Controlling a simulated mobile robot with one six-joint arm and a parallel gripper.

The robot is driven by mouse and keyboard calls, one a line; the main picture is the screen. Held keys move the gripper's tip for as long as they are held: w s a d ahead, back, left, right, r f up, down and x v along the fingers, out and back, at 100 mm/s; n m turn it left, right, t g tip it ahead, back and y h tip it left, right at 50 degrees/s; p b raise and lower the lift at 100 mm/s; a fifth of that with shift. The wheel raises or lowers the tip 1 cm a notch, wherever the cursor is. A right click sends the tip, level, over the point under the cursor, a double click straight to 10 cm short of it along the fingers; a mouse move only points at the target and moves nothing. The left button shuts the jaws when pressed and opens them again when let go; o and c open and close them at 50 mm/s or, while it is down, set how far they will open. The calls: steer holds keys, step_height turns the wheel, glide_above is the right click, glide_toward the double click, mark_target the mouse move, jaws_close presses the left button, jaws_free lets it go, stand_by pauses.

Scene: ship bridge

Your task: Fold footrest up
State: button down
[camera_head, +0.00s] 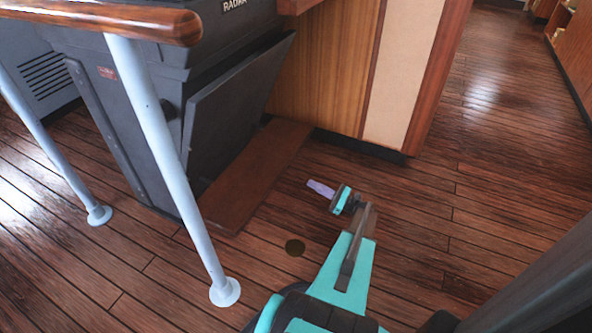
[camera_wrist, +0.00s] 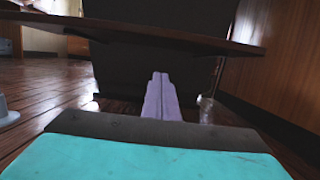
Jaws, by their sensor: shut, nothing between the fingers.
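The footrest (camera_head: 258,172) is a flat brown wooden board, folded down and lying roughly level at the foot of the dark radar console. In the wrist view the footrest (camera_wrist: 180,36) spans the upper picture nearly edge-on, with a gap beneath it. My gripper (camera_head: 312,184) is low over the floor, to the right of the board and apart from it in the head view. Its pale purple fingers also show in the wrist view (camera_wrist: 160,78), closed together and empty, pointing toward the space below the board's edge. No contact is visible.
The dark radar console (camera_head: 150,110) has a tilted panel (camera_head: 235,105) above the footrest. A pale metal post (camera_head: 170,160) under a wooden handrail (camera_head: 110,18) stands left of the board. A wood-panelled cabinet (camera_head: 330,70) stands behind. The plank floor at right is clear.

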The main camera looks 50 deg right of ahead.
steer(key=w+a+r+b, duration=0.2)
steer(key=w+r+b, duration=0.3)
steer(key=w, duration=0.4)
steer(key=shift+w+a+r, duration=0.2)
steer(key=shift+r, duration=0.5)
steer(key=shift+r, duration=0.1)
